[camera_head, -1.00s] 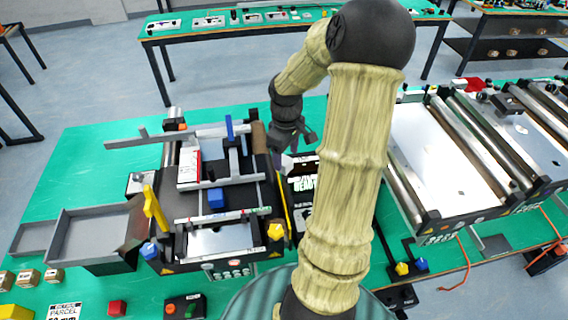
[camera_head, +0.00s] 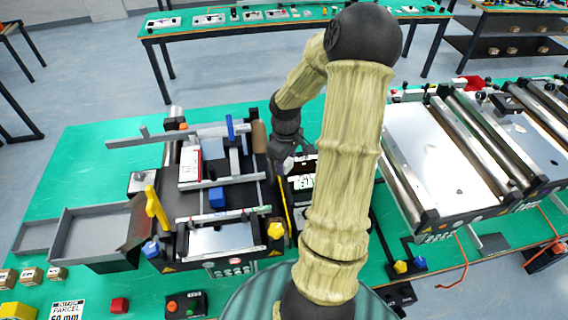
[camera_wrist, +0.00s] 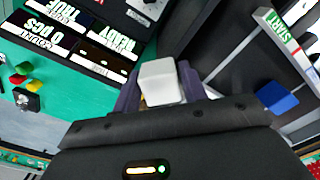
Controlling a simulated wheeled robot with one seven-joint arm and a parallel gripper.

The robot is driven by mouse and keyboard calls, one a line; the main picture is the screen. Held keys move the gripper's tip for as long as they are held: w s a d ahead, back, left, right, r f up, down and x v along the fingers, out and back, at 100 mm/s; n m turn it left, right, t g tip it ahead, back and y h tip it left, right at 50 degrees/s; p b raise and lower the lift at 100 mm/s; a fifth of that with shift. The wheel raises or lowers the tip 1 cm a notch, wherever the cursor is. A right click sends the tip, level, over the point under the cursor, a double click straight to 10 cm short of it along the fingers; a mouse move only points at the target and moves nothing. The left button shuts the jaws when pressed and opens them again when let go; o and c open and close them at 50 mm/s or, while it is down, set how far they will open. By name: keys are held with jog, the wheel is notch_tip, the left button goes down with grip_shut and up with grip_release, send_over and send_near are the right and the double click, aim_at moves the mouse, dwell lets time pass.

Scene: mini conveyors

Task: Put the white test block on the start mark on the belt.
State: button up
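The white test block (camera_wrist: 161,82) sits between the two dark purple fingers of my gripper (camera_wrist: 160,92) in the wrist view, with a finger against each side. In the head view my gripper (camera_head: 288,152) hangs at the right side of the left conveyor, near the black display panels; the block is not clear there. The dark belt (camera_head: 185,206) lies to the left of my gripper. A green START label (camera_wrist: 279,27) shows on a pale strip at the upper right of the wrist view, apart from the block.
A blue block (camera_head: 217,198) is on the left conveyor and also shows in the wrist view (camera_wrist: 277,97). Rails cross above the belt, with a yellow lever (camera_head: 156,207) at its left. Grey trays (camera_head: 95,235) stand left. Another conveyor (camera_head: 440,160) stands right.

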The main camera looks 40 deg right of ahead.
jog(key=shift+w, duration=0.1)
jog(key=c, duration=0.6)
jog(key=shift+c, duration=0.2)
notch_tip(320, 180, up, 9)
jog(key=shift+d+r+b, duration=0.1)
jog(key=shift+b, duration=0.6)
jog(key=shift+r, duration=0.45)
